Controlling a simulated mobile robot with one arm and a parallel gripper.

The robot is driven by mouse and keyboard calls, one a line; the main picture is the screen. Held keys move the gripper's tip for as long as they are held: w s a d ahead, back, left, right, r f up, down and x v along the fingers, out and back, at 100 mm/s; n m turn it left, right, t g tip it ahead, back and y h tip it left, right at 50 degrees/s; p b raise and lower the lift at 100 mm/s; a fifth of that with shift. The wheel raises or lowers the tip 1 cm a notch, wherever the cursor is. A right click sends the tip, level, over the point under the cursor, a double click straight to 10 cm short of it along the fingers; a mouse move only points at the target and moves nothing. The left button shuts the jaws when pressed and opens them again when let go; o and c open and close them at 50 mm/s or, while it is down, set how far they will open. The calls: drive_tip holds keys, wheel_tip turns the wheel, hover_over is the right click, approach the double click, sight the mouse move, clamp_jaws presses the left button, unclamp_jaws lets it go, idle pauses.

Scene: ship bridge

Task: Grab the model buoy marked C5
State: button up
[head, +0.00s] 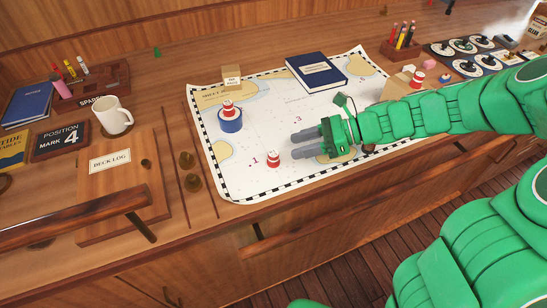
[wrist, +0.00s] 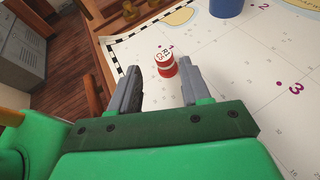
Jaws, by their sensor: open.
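A small red and white buoy (head: 273,158) stands upright on the chart near the number 1. Another red and white buoy (head: 228,107) sits on a blue cylinder (head: 230,122). A third one (head: 417,80) is at the right, by a tan box. I cannot read their marks.
The chart (head: 250,180) lies on the wooden desk with a blue book (head: 317,70) at its back edge. A small card block (head: 232,76) stands at the back left. Brass knobs (head: 187,160), a deck log (head: 110,162) and a mug (head: 113,115) are left of the chart.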

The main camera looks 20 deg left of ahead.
sight(274, 156)
drive_tip(key=shift+f, duration=0.9)
drive_tip(key=shift+a+f, duration=0.15)
drive_tip(key=shift+a, duration=0.05)
drive_tip(key=shift+x, duration=3.65)
drive_tip(key=shift+w, duration=0.1)
drive_tip(key=c, duration=0.7)
